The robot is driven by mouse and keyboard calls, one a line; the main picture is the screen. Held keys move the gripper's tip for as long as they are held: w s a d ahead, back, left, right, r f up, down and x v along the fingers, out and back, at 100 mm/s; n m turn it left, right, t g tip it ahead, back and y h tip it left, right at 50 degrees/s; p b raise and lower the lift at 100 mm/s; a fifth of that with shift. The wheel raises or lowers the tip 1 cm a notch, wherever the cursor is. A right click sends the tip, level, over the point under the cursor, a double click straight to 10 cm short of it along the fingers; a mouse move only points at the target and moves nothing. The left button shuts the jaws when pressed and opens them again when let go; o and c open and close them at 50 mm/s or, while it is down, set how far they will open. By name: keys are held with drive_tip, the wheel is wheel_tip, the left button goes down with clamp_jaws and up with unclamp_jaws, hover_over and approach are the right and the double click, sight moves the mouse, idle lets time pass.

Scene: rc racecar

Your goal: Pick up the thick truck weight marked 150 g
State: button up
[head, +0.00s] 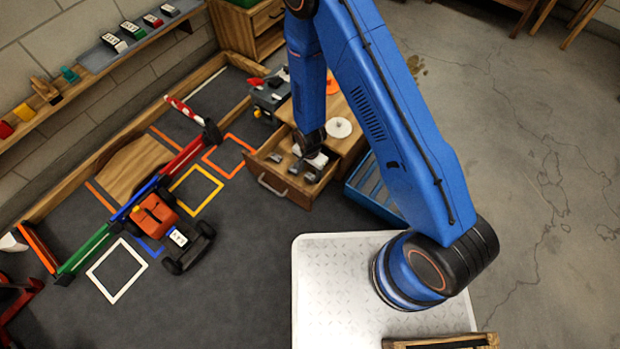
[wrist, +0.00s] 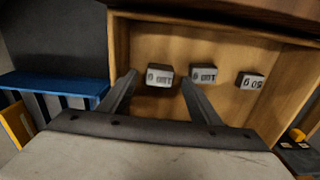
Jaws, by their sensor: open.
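Three grey weights with pale marked faces lie in an open wooden drawer. In the wrist view they are a left weight (wrist: 160,76), a middle weight (wrist: 203,75) and a right weight (wrist: 250,81). Their marks appear upside down. The right one looks like 50 g; the other two are too blurred to read surely, so I cannot tell which is 150 g. My gripper (wrist: 160,79) is open, its fingertips either side of the left weight in the picture. Contact is not visible. In the head view my gripper (head: 310,152) hangs over the drawer (head: 286,191).
A blue slatted crate (head: 372,190) stands right of the drawer. An orange and black car (head: 157,214) stands on the dark mat at left. A toolbox (head: 268,97) stands behind the drawer.

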drive_tip(key=shift+f, duration=1.05)
drive_tip(key=c, duration=1.2)
drive_tip(key=shift+r, duration=0.1)
